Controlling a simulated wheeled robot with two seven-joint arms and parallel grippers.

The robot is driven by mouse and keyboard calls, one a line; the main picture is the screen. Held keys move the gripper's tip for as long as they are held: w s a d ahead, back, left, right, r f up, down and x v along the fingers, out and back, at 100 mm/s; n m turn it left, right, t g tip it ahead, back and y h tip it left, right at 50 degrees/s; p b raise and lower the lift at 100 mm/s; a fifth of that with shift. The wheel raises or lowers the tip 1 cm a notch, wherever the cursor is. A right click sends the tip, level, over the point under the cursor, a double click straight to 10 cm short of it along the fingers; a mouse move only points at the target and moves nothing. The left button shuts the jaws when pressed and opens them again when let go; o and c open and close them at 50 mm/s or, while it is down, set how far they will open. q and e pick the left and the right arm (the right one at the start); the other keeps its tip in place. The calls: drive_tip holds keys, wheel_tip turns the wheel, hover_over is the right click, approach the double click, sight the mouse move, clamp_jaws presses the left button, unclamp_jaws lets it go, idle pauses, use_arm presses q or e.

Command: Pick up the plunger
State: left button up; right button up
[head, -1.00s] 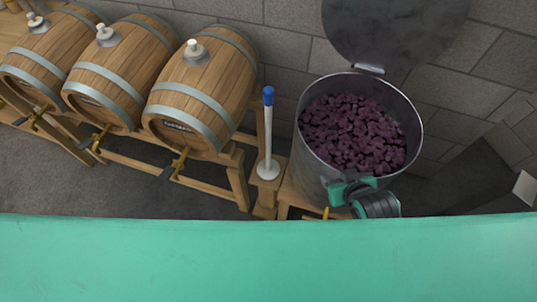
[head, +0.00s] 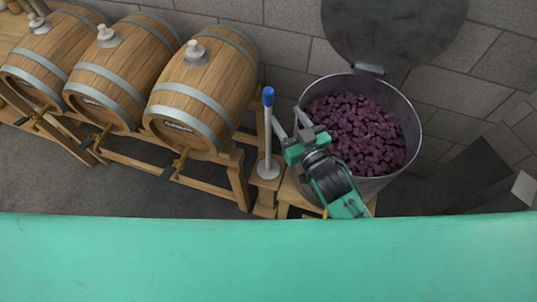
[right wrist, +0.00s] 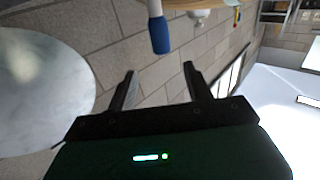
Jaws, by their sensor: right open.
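The plunger (head: 268,135) stands upright on a small wooden stand, with a blue grip on top, a pale rod and a round disc at its foot. Its blue grip also shows in the right wrist view (right wrist: 159,36), ahead of the fingertips and roughly in line with the space between them. My right gripper (head: 290,119) is open and empty, just right of the plunger's upper part in the head view. It also shows open in the right wrist view (right wrist: 160,69). My left gripper is not in view.
A metal vat (head: 408,112) of purple grapes stands right of the plunger, behind my right arm, its round lid (head: 392,30) raised. Several wooden barrels on racks stand to the left, the nearest barrel (head: 203,95) close to the plunger. A grey block wall is behind.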

sight(271, 97)
drive_tip(key=x, duration=0.5)
drive_tip(key=shift+w+a+p, duration=0.1)
drive_tip(key=shift+w+p, duration=0.2)
drive_tip(key=shift+p, duration=0.1)
drive_tip(key=x, duration=0.2)
drive_tip(key=p+x, duration=0.1)
drive_tip(key=x, duration=0.1)
drive_tip(key=shift+w+a+f+p, duration=0.15)
drive_tip(key=shift+a+p, duration=0.15)
drive_tip(key=shift+a, duration=0.05)
drive_tip(key=shift+w+a+f, duration=0.1)
drive_tip(key=shift+w, duration=0.2)
drive_tip(key=c, duration=1.1)
